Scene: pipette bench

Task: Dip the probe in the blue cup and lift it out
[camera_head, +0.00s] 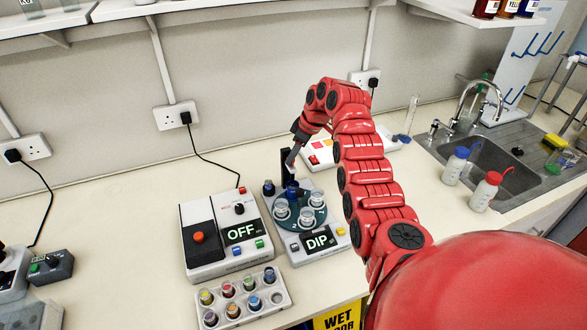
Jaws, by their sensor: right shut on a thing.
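My right gripper (299,134) is at the end of the red arm that comes in from the right. It is shut on a grey probe (293,155), which slants down over the back of the carousel. The blue cup (291,189) stands on the dark green carousel (301,221) of the device marked DIP (318,241). The probe's lower end is just above or at the blue cup; I cannot tell whether the tip is inside. A black post (285,163) stands close beside the probe. My left gripper is not in view.
Several clear cups (282,212) share the carousel. A white device with a red button (318,152) lies behind my arm. The sink (487,160) is at right.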

